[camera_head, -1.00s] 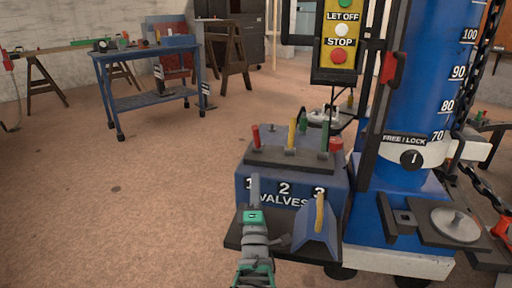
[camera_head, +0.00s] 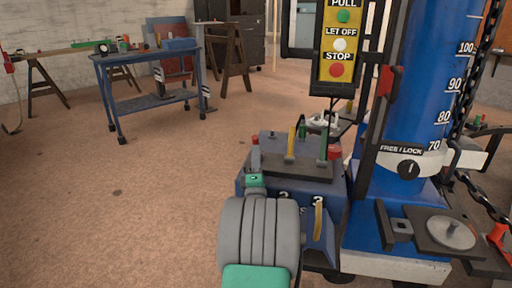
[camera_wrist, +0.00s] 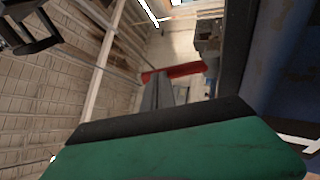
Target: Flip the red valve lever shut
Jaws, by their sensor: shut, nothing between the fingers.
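The red valve lever (camera_head: 255,139) is at the left of the valve block (camera_head: 310,172), above number 1. Only its top shows; my gripper (camera_head: 256,160) hides the rest. In the wrist view a red bar (camera_wrist: 186,70), apparently this lever, lies across the picture just beyond my grey fingertips (camera_wrist: 157,90). My gripper is shut and empty, at the front of the lever. I cannot tell whether it touches it. A yellow lever (camera_head: 292,142) and a green lever (camera_head: 323,145) stand upright to the right.
A blue column (camera_head: 415,100) with a red handle (camera_head: 387,81) stands close on the right. A button panel (camera_head: 340,45) hangs above the block. A yellow-handled lever (camera_head: 318,220) is at the block's front. A blue cart (camera_head: 150,103) stands far left; the floor between is clear.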

